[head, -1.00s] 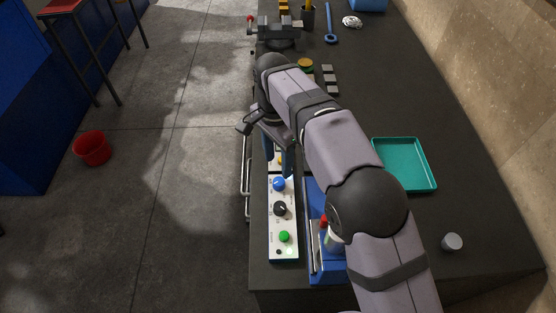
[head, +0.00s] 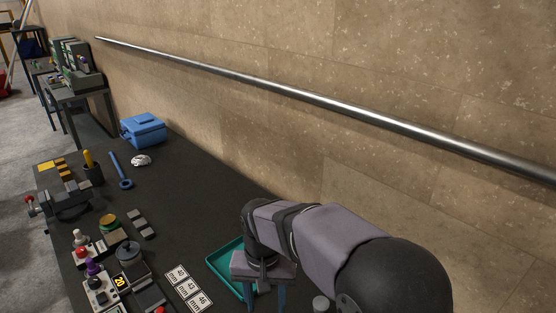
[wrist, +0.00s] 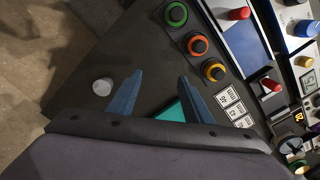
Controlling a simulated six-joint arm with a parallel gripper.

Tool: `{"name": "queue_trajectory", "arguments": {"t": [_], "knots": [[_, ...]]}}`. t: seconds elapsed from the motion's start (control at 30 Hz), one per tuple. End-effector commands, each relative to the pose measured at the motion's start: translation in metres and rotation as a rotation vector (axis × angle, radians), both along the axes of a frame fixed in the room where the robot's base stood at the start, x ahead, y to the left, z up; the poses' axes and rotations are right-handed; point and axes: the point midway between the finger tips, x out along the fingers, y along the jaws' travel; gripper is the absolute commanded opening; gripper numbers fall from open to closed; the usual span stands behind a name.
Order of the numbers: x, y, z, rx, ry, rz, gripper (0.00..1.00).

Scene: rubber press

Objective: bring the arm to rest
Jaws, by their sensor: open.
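My gripper (wrist: 152,95) is open and empty in the wrist view, its two blue fingers spread apart above the dark bench. In the head view my gripper (head: 265,296) hangs over the right part of the bench, in front of the teal tray (head: 222,262), and its fingertips are cut off by the lower edge. Part of the teal tray also shows between the fingers in the wrist view (wrist: 172,112). A small grey cylinder (wrist: 102,87) stands on the bench left of the fingers; it also shows beside my arm in the head view (head: 320,303).
Number cards (head: 188,290) lie left of the tray. Control boxes with knobs (head: 102,288) line the front edge. A vise (head: 66,203), a blue wrench (head: 120,172) and a blue toolbox (head: 143,131) are farther off. A wall with a metal rail (head: 300,96) runs behind the bench.

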Motion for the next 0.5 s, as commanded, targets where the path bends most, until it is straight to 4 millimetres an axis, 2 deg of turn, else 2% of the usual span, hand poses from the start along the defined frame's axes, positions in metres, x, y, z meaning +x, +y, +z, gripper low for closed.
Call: {"name": "queue_trajectory", "arguments": {"t": [0.03,0.2,0.33,0.5], "knots": [[-0.008,-0.031,-0.002,0.003,0.000,-0.006,0.46],[-0.045,-0.107,-0.015,0.010,-0.006,0.017,0.46],[-0.079,-0.147,-0.027,0.013,-0.011,0.035,0.46],[-0.112,-0.173,-0.039,0.015,-0.014,0.053,0.46]]}}
